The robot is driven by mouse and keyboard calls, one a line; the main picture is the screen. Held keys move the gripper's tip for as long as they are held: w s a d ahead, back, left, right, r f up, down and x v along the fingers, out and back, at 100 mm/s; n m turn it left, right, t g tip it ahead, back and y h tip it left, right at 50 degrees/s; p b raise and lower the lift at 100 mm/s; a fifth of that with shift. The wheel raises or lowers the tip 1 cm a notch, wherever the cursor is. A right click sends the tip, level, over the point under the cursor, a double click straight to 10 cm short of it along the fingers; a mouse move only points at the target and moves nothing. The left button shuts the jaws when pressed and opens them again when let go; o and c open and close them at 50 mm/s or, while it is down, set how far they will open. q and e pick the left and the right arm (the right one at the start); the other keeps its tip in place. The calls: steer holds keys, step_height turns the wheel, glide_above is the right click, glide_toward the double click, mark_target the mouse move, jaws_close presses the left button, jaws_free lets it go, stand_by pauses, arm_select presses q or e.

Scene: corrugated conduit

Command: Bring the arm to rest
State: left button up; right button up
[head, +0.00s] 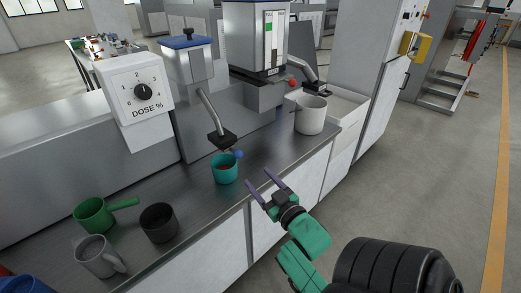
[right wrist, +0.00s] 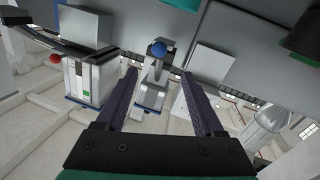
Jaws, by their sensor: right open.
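My right gripper (head: 257,177) is open and empty, in front of the counter's front edge in the head view. Its two purple fingers stand apart. In the right wrist view the same fingers (right wrist: 158,74) show with nothing held between them. The teal cup (head: 224,172) is on the counter beyond and to the left of the fingertips, apart from them, below the dispenser spout (head: 221,139). A blue ball (head: 239,154) is by its rim. My left gripper is not in view.
The metal counter (head: 190,195) also holds a green pot (head: 92,214), a dark cup (head: 158,222), a grey mug (head: 99,256) and a light pot (head: 310,115). A dose dial box (head: 137,90) stands behind. The floor (head: 430,170) right of the counter is open.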

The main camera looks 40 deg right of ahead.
stand_by(0.3)
steer(key=s+a+f+g+y, duration=0.1)
steer(key=a+f+g, duration=0.15)
steer(key=f, duration=0.85)
steer(key=s+a+f+g+y, duration=0.1)
steer(key=s+a+f+g, duration=0.15)
steer(key=f, duration=0.75)
steer(key=s+a+f+g+y, duration=0.1)
steer(key=a+f+g, duration=0.15)
steer(key=f, duration=0.85)
steer(key=s+a+f+n+g+y, duration=0.1)
steer(key=s+a+f+g, duration=0.25)
steer(key=s+f, duration=0.75)
steer(key=s+d+f+n+g+p, duration=0.1)
steer(key=s+f+g, duration=0.4)
steer(key=s, duration=0.9)
step_height(320, 180, down, 3)
steer(key=shift+n+g, duration=0.3)
